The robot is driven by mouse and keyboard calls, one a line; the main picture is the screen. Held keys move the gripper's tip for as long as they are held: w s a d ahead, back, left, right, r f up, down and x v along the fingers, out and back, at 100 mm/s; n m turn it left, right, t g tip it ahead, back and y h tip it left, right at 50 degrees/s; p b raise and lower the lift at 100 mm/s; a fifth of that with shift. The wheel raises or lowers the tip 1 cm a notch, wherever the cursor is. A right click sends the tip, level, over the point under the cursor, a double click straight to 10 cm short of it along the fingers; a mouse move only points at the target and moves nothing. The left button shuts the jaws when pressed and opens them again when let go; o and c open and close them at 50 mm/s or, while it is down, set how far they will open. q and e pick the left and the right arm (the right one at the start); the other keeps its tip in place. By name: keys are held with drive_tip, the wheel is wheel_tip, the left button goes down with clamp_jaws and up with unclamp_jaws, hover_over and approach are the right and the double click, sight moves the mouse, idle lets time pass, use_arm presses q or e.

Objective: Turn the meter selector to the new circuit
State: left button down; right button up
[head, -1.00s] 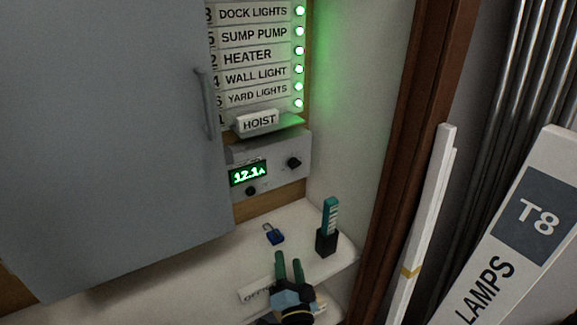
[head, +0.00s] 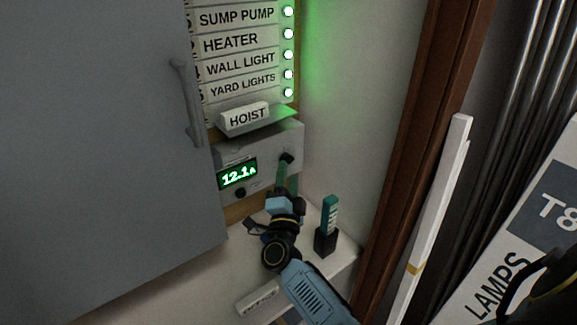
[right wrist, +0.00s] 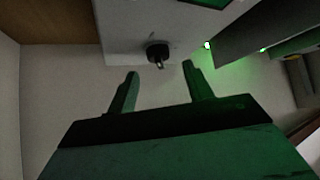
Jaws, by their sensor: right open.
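The grey meter box (head: 232,158) is on the wall with a lit green display (head: 238,174) reading 12.1 A. A black selector knob (head: 287,158) is on its right side, and another black knob (head: 240,193) is below the display. My right gripper (head: 285,172) is open, its fingers up at the selector knob and partly covering it. In the right wrist view the knob (right wrist: 158,50) lies just beyond the gap between the open fingertips (right wrist: 160,72). I cannot see contact. My left gripper is not in view.
A HOIST label (head: 247,117) juts out above the meter, under several circuit labels with green lights. A grey cabinet door (head: 90,150) stands left. The white shelf (head: 345,255) below holds a teal item in a black holder (head: 325,240). A LAMPS box (head: 545,220) leans right.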

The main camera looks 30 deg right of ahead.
sight(289, 163)
drive_tip(key=shift+x, duration=1.8)
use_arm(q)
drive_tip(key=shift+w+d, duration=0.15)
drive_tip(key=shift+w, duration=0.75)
use_arm(e)
drive_tip(key=c, duration=1)
drive_tip(key=shift+o, duration=0.2)
drive_tip(key=shift+m+g+p, duration=0.3)
drive_tip(key=shift+p, duration=0.3)
drive_tip(key=m+g+p, duration=0.1)
drive_tip(key=p, duration=0.1)
drive_tip(key=m+g+p, duration=0.1)
drive_tip(key=p, duration=0.1)
drive_tip(key=shift+a+r+p, duration=0.15)
drive_tip(key=shift+r+p, duration=0.15)
drive_tip(key=shift+r, duration=0.1)
drive_tip(key=m+g+y+p, duration=0.1)
drive_tip(key=m+g+p, duration=0.1)
drive_tip(key=p, duration=0.4)
drive_tip(key=shift+m+y, duration=0.3)
drive_tip(key=shift+m, duration=0.3)
use_arm(q)
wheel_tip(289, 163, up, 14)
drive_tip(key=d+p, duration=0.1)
drive_tip(key=p, duration=0.1)
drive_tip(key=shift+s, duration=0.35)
use_arm(e)
drive_tip(key=shift+f+m+g+y, duration=0.1)
drive_tip(key=shift+m+g+y, duration=0.2)
drive_tip(key=shift+m+y, duration=0.1)
